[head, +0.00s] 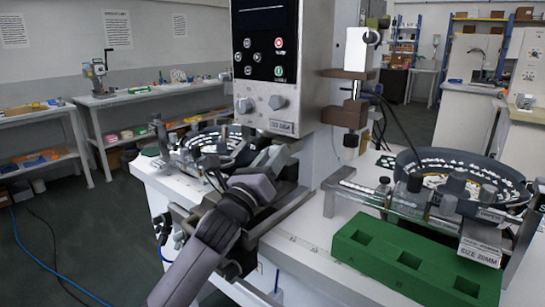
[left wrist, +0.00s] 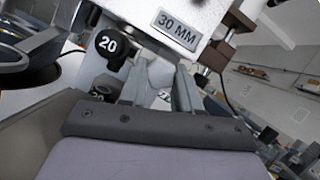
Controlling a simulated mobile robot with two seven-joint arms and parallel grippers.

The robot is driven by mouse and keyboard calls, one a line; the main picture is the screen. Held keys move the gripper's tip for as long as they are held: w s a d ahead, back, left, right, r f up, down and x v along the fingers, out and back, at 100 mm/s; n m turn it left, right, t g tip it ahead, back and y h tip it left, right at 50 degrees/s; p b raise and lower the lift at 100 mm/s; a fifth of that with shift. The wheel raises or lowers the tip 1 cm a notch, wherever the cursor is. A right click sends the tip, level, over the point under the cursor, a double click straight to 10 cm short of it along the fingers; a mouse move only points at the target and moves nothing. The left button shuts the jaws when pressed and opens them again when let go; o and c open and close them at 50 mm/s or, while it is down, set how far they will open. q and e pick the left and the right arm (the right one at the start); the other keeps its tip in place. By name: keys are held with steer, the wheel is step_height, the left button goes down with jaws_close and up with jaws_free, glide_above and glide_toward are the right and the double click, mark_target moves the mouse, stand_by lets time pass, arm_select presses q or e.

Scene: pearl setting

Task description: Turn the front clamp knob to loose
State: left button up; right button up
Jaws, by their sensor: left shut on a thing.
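My left arm comes in from the bottom left in the head view, and its gripper (head: 275,160) is at the machine's left station, below the control column. In the left wrist view the two grey fingers (left wrist: 160,75) point up under the 30 MM plate. They are shut on a part that I take to be the front clamp knob; it is mostly hidden between them, so its setting cannot be read. My right gripper is not in view.
A black knob marked 20 (left wrist: 113,43) is close beside the left finger. The control column (head: 268,80) rises behind the gripper. A bowl feeder (head: 465,170) and a green block (head: 400,260) stand to the right. Another feeder (head: 215,140) is at the left.

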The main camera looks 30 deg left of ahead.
arm_select(q)
steer(key=n+g+p, duration=0.3)
steer(key=n+p, duration=0.2)
steer(key=n, duration=0.4)
steer(key=r+n+g+p, duration=0.1)
steer(key=n+g+p, duration=0.1)
steer(key=n+p, duration=0.3)
steer(key=n+g+h+p, duration=0.1)
steer(key=n+g+p, duration=0.2)
steer(key=n, duration=1)
steer(key=shift+r+n+g+p, duration=0.15)
steer(key=shift+n+g+p, duration=0.2)
steer(key=shift+p, duration=1)
steer(key=shift+a+n+h, duration=0.15)
steer(key=shift+n+h, duration=0.95)
steer(key=shift+n, duration=0.35)
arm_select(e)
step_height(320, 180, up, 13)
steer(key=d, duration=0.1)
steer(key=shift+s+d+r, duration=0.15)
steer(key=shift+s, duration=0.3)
